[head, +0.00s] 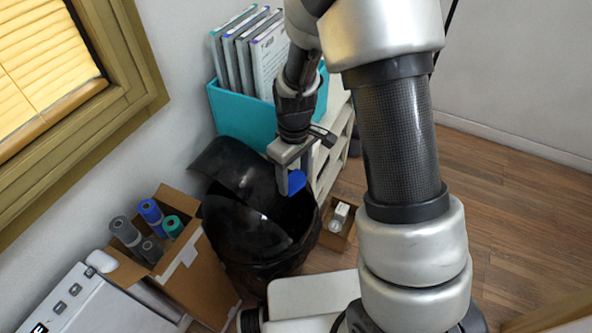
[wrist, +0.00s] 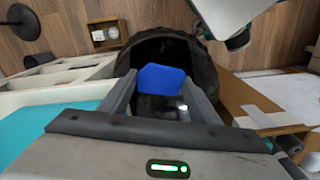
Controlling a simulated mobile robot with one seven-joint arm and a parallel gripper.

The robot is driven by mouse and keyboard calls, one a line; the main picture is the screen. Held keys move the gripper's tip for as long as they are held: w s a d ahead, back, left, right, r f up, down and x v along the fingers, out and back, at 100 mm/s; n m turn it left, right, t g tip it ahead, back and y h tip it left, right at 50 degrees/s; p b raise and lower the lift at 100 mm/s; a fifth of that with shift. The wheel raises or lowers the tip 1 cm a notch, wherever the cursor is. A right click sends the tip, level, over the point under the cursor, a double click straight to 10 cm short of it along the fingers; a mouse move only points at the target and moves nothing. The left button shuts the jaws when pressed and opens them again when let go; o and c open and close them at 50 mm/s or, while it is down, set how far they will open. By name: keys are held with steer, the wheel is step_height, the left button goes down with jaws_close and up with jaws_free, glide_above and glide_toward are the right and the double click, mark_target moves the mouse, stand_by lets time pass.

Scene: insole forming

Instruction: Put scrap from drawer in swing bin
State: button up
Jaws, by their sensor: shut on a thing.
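The swing bin (head: 245,230) is black and round, with its curved lid tilted and its mouth open. My gripper (head: 290,183) is over the right part of the bin's mouth, pointing down. It is shut on a small blue piece of scrap (head: 297,182). In the wrist view the blue scrap (wrist: 161,79) shows between the two fingers of my gripper (wrist: 160,88), with the dark bin opening (wrist: 160,48) behind it. I cannot tell whether the scrap is below the bin's rim. No drawer can be made out.
A teal box (head: 240,118) with folders stands on a white shelf behind the bin. A cardboard box (head: 200,280) with several rolls is left of the bin. A small open box (head: 338,240) is on the floor to its right. The wooden floor at right is clear.

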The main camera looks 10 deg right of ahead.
step_height(320, 180, down, 23)
steer(key=b, duration=1.2)
steer(key=shift+f, duration=0.2)
steer(key=o, duration=1.1)
steer(key=shift+d, duration=0.1)
steer(key=shift+r, duration=0.1)
step_height(320, 180, up, 17)
steer(key=p, duration=0.5)
steer(key=shift+r, duration=0.1)
